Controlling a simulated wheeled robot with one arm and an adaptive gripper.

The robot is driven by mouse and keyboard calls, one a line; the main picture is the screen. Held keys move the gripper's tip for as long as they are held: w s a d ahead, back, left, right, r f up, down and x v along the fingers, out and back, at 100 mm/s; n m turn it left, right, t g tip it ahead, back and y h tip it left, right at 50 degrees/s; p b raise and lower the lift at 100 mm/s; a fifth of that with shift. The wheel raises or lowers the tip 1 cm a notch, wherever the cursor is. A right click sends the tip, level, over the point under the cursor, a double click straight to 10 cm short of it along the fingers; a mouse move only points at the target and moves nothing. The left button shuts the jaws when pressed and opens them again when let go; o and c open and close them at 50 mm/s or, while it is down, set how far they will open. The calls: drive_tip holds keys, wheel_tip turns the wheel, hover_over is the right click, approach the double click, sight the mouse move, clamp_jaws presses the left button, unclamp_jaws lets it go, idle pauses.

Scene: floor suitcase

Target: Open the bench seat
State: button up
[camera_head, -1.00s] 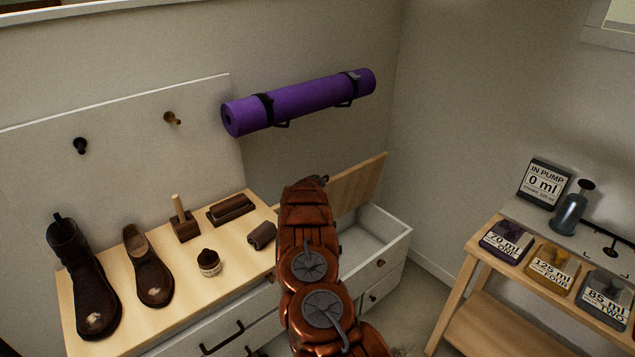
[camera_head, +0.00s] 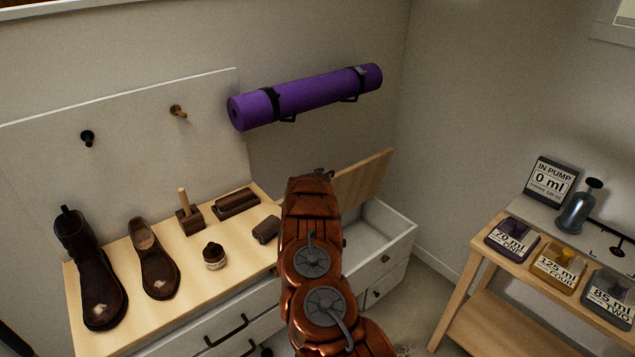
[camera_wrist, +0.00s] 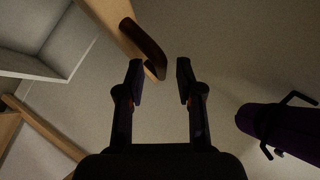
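The bench seat lid (camera_head: 364,180) is a light wood panel at the right part of the bench. It stands raised and tilted up toward the wall, over an open white compartment (camera_head: 400,226). In the wrist view the lid's wooden edge (camera_wrist: 107,20) is at the upper left, with a dark brown curved tab (camera_wrist: 145,48) by it. My gripper (camera_wrist: 160,75) is open and no object shows held in it. The tab is just ahead of the fingertips, nearer the left finger; contact cannot be told. In the head view my arm hides the gripper and the lid's left part.
A purple rolled mat (camera_head: 310,95) hangs on the wall above the lid. A wooden stand (camera_head: 464,295) with containers is at the right.

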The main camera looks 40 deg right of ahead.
drive_tip(key=v, duration=1)
drive_tip(key=shift+a, duration=0.15)
drive_tip(key=shift+s+r, duration=0.1)
drive_tip(key=shift+r, duration=0.05)
idle(0.4)
